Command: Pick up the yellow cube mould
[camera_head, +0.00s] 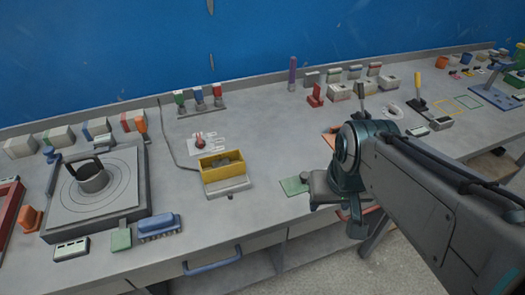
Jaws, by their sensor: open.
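The yellow cube mould (222,171) is an open-topped yellow box with grey contents, standing on a grey base near the middle of the bench. My gripper (336,208) is at the end of my arm, right of the mould and nearer the bench's front edge. It is open and well apart from the mould. My arm partly hides the gripper, and I cannot make out both fingertips clearly.
A grey round-marked plate with a dark cylinder (92,178) stands on the left. A blue handled block (159,227) is near the front edge. A green square (295,186) lies by my gripper. Small blocks line the back. Bench between mould and gripper is mostly clear.

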